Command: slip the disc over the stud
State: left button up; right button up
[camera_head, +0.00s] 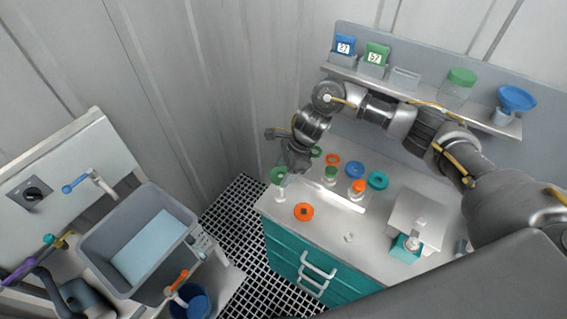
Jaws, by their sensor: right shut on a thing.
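My right gripper (285,168) reaches down over the near left corner of the worktop. It is shut on a small green round piece (279,175), partly hidden by the fingers. A pale upright part (281,194) shows just below that piece; I cannot tell whether they touch. Loose rings or discs lie on the worktop: an orange one with a dark centre (303,212), another orange one (333,159), a blue one (355,170) and a teal one (377,180). Which disc and stud are meant is not clear.
A green-topped vessel (330,175) and an orange-topped vessel (358,187) stand close to the gripper. A white box (416,220) and a teal block (405,248) stand at the right. The shelf (420,97) holds bins and jars. A grey sink (140,240) is at left.

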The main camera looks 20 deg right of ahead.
jog(key=shift+w+f, duration=0.1)
jog(key=shift+f, duration=0.1)
jog(key=b, duration=0.3)
send_over(284, 195)
jog(key=shift+f, duration=4.15)
jog(key=shift+f+b, duration=0.75)
jog(key=shift+b, duration=0.4)
jog(key=shift+f+b, duration=0.25)
jog(key=shift+b, duration=0.5)
